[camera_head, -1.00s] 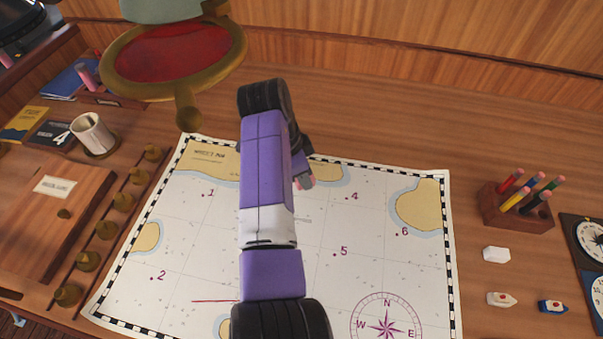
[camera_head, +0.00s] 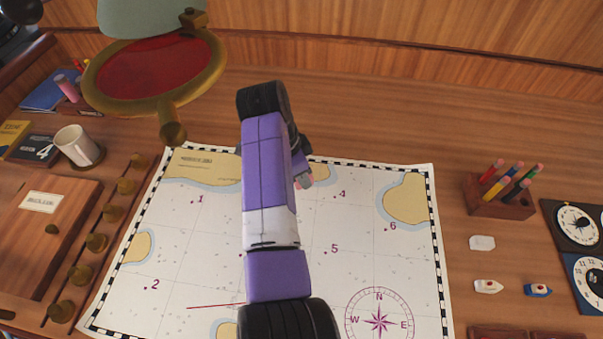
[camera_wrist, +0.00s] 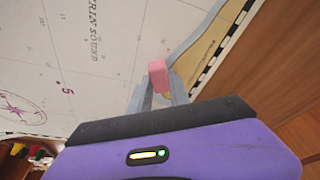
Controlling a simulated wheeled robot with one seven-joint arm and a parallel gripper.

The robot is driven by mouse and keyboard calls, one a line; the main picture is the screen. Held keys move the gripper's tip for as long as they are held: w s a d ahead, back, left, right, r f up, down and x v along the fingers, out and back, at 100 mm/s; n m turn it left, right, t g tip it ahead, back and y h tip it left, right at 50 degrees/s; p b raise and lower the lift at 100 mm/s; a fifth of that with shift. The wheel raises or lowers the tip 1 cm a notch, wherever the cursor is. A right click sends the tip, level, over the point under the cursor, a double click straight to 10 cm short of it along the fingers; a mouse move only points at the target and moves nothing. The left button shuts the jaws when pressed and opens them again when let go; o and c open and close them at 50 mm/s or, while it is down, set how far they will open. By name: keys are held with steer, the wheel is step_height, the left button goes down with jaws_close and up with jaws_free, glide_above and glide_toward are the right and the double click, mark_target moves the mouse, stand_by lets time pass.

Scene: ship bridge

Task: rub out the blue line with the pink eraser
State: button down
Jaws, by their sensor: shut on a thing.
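My gripper (camera_wrist: 160,90) is shut on the pink eraser (camera_wrist: 158,74), which sticks out past the fingertips over the chart (camera_wrist: 95,70), near a blue-edged tan coast at its border. In the head view my gripper (camera_head: 303,174) is partly hidden behind my arm, and a bit of pink shows at its tip. The chart (camera_head: 200,240) lies flat on the wooden desk. I see no blue line on the visible chart; my arm hides a strip of it. A thin red line (camera_head: 212,306) runs along the lower left of the chart. I cannot tell whether the eraser touches the paper.
A white mug (camera_head: 78,146) and brass knobs (camera_head: 97,243) are at left.

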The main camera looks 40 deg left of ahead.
steer(key=shift+r+p, duration=0.9)
steer(key=shift+r, duration=1.9)
